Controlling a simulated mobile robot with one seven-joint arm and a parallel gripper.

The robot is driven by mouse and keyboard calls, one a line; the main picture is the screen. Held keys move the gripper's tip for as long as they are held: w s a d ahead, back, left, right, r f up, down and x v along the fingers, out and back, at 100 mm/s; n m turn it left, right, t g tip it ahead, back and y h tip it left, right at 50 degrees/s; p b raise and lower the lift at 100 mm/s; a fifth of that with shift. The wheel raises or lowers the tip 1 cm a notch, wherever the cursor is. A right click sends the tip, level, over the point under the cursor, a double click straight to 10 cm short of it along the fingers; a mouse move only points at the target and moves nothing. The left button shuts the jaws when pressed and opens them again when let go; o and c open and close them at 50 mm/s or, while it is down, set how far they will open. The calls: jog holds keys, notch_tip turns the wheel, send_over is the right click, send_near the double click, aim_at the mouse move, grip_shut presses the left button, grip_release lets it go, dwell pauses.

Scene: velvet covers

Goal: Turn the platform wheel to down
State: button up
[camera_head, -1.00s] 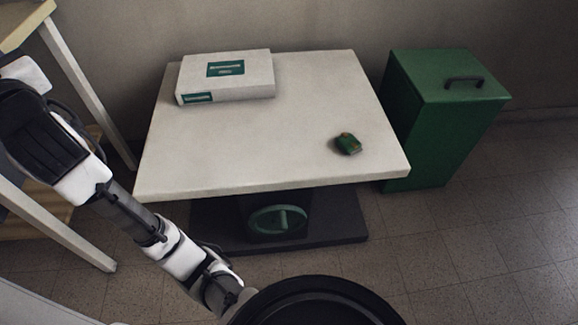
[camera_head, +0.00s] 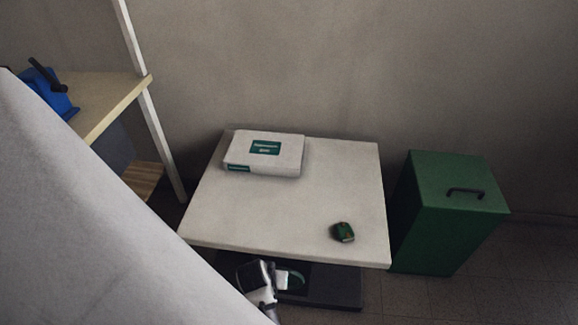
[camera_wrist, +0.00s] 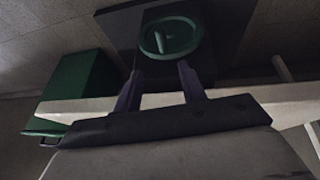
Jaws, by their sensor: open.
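The platform wheel is a green round handwheel with a raised grip, on the dark base under the white platform (camera_head: 330,190). In the head view part of the wheel (camera_head: 296,279) shows below the platform's front edge, beside my wrist. In the wrist view the whole wheel (camera_wrist: 172,37) shows just beyond my fingertips. My gripper (camera_wrist: 158,72) is open and empty, its two fingers pointing at the wheel. I cannot tell whether the fingertips touch it. In the head view my wrist hides my fingers.
A white box (camera_head: 262,155) and a small green object (camera_head: 343,231) lie on the platform. A green lidded bin (camera_head: 446,215) stands at its right. A wooden-topped table (camera_head: 105,95) with a blue object (camera_head: 50,95) is at the left. The platform's front edge lies close to my gripper.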

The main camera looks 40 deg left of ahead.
jog(key=x, duration=1.3)
jog(key=shift+w+a+f+b, duration=0.1)
jog(key=shift+a+f+b, duration=0.05)
jog(key=shift+f+b, duration=0.2)
jog(key=shift+r, duration=0.1)
jog(key=shift+w, duration=0.1)
grip_shut()
